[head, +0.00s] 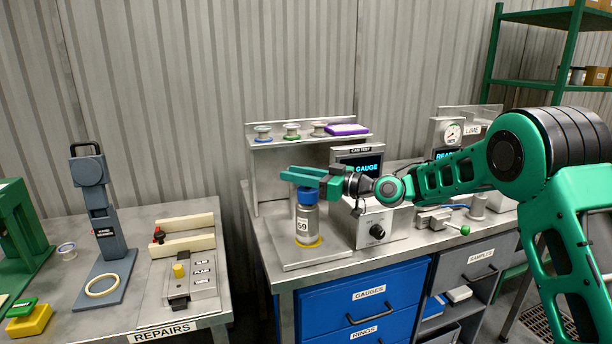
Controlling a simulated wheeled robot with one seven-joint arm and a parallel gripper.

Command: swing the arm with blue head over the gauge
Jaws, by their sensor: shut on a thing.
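My gripper (308,178) is shut at the top of a grey can labelled 59 (304,224). Its green fingers lie around the blue head (307,195), which sits right at the can's top. The fingers hide the upper side of the head, and I cannot make out the swing arm that carries it. The can stands upright on a yellow ring (312,242) on a metal plate. The gauge unit, with a screen (366,167) showing the word GAUGE, is right of and behind the can. My gripper and wrist partly cover it.
A box with a black knob (377,232) stands right of the can. A shelf (268,143) with several spools and a purple block is behind. The repairs bench (140,315) is at left, across a gap.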

